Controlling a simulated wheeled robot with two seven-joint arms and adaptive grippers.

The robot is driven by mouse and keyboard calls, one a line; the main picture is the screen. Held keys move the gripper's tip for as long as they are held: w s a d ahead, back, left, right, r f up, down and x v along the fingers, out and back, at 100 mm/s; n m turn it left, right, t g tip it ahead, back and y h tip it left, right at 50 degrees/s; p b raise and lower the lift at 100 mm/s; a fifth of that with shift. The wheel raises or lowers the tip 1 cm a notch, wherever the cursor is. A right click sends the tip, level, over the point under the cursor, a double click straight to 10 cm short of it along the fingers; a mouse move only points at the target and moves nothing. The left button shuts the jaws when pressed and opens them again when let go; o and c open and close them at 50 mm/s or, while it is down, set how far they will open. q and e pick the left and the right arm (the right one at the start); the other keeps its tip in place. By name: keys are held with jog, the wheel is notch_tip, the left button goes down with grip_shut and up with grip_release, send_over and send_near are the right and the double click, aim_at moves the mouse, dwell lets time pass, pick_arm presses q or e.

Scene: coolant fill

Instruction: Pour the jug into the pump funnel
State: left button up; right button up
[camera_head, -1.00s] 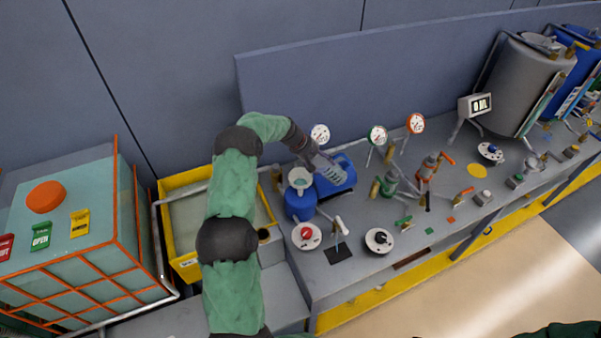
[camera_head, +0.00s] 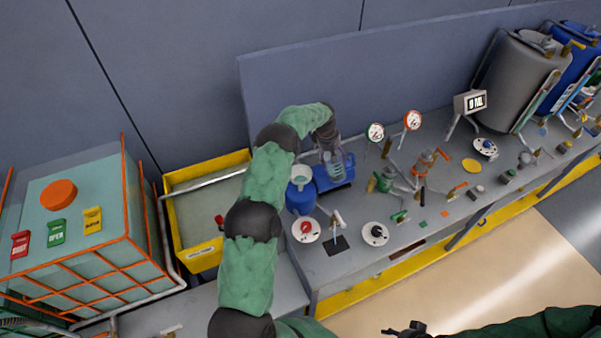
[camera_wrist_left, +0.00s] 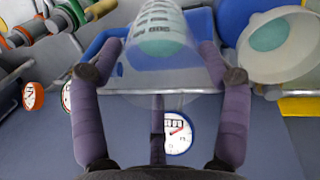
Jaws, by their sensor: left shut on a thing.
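The clear jug (camera_head: 336,168), with printed marks and teal liquid, is at the blue tray (camera_head: 345,183) on the bench. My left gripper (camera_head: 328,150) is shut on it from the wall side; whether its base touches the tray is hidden. In the left wrist view the jug (camera_wrist_left: 160,40) lies between the two purple fingers (camera_wrist_left: 160,72). The pale pump funnel (camera_head: 300,174) sits atop the blue pump (camera_head: 301,198), just left of the jug. The funnel also shows in the wrist view (camera_wrist_left: 280,45), with teal inside. My right gripper (camera_head: 408,329) is partly in view at the bottom edge.
A yellow bin (camera_head: 205,250) stands left of the bench. A red-knob dial (camera_head: 306,229), a black-knob dial (camera_head: 375,233), gauges (camera_head: 375,132) and valves (camera_head: 385,180) crowd the bench around the pump. A display (camera_head: 470,102) stands farther right.

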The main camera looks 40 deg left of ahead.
pick_arm(q)
jog(key=shift+w+d+f+y, duration=0.25)
jog(key=shift+w+y, duration=0.05)
jog(key=shift+w, duration=0.1)
jog(key=shift+w+d+g+b, duration=0.15)
jog(key=shift+w+g+b, duration=0.05)
jog(key=shift+g+b, duration=0.2)
jog(key=shift+w+d+r+g+y+b, duration=0.4)
jog(key=shift+g+y+b, duration=0.2)
dwell(3.0)
